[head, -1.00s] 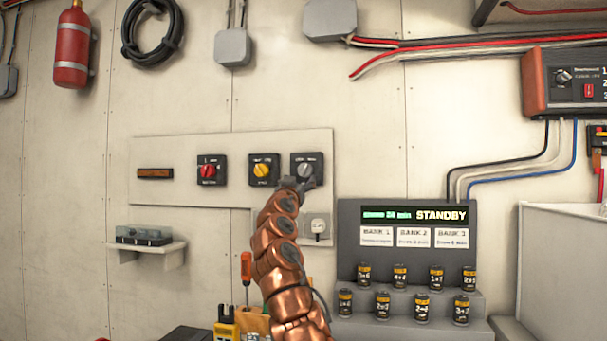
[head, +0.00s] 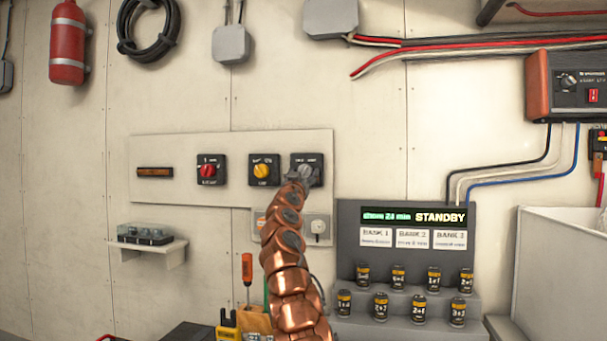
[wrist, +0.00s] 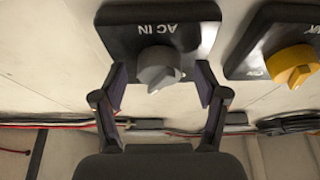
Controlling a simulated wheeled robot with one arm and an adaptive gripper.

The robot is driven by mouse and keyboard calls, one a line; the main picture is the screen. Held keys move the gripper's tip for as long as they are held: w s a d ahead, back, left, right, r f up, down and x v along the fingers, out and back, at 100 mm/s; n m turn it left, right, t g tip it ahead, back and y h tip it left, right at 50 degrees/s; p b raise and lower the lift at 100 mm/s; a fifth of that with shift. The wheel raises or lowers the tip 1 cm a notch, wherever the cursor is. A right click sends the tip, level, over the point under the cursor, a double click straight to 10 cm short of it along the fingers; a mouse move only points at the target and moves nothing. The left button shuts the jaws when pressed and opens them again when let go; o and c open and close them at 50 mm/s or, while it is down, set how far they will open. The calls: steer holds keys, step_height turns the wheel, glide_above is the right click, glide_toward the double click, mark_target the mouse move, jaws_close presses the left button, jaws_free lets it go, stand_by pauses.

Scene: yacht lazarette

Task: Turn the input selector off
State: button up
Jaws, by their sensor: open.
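The input selector is a grey knob (wrist: 157,68) on a dark plate marked "AC IN" (wrist: 122,38) in the wrist view. In the head view its dark plate (head: 315,160) is the rightmost of three switches on a pale wall panel. My gripper (wrist: 160,82) is open, with one finger on each side of the grey knob and gaps showing between. In the head view my gripper (head: 301,182) is at the lower part of the switch and partly hides it.
A yellow knob (head: 261,171) sits just left of the selector and a red knob (head: 208,171) farther left. A socket box (head: 318,226) is below. A grey display stand (head: 348,222) reading "STANDBY" holds several small cylinders at the lower right.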

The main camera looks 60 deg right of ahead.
steer(key=c, duration=1.2)
steer(key=shift+o, duration=0.2)
steer(key=shift+f, duration=0.1)
